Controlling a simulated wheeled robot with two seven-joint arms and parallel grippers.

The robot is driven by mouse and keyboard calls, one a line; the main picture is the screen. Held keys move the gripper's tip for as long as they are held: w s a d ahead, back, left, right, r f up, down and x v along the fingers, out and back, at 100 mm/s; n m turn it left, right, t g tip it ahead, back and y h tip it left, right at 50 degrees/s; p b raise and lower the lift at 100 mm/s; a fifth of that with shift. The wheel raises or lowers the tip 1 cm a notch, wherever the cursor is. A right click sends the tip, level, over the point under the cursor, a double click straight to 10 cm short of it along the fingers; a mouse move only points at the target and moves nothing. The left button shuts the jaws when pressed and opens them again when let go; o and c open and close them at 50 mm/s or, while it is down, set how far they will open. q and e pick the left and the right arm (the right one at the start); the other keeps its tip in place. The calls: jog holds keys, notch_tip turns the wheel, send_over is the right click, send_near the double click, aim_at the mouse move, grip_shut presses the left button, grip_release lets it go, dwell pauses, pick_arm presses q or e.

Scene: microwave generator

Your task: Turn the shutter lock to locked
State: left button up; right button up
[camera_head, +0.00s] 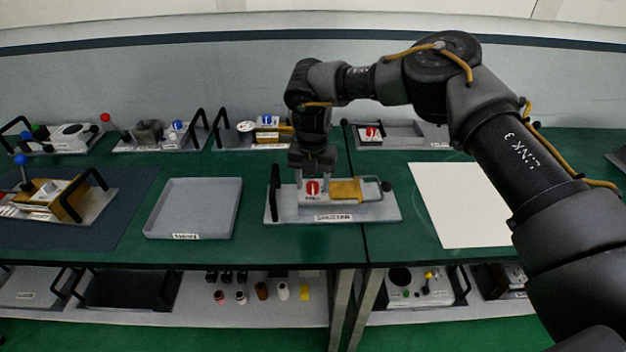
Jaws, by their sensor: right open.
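The shutter unit (333,209) is a grey plate labelled "SHUTTER" near the middle of the green table, with a black handle at its left end. A red round lock knob (312,188) with a white mark sits on its left part, and a brass-coloured block (346,191) is to the knob's right. My right gripper (312,178) points down just above and behind the knob. Its jaws are open, and whether they touch the knob cannot be told. My left gripper is not in view.
A grey empty tray (194,208) lies left of the shutter unit. A white sheet (463,205) lies to the right, partly behind my right arm. Other devices line the table's back, including one with a red knob (372,133). A brass device (55,197) stands far left.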

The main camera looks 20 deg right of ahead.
jog(key=c, duration=1)
jog(key=shift+n, duration=0.3)
jog(key=n, duration=0.3)
jog(key=shift+r+p, duration=0.1)
jog(key=shift+p, duration=0.3)
jog(key=n, duration=0.5)
jog(key=shift+d, duration=0.1)
jog(key=n, duration=0.4)
jog(key=shift+n, duration=0.3)
jog(key=n, duration=0.4)
jog(key=shift+n, duration=0.3)
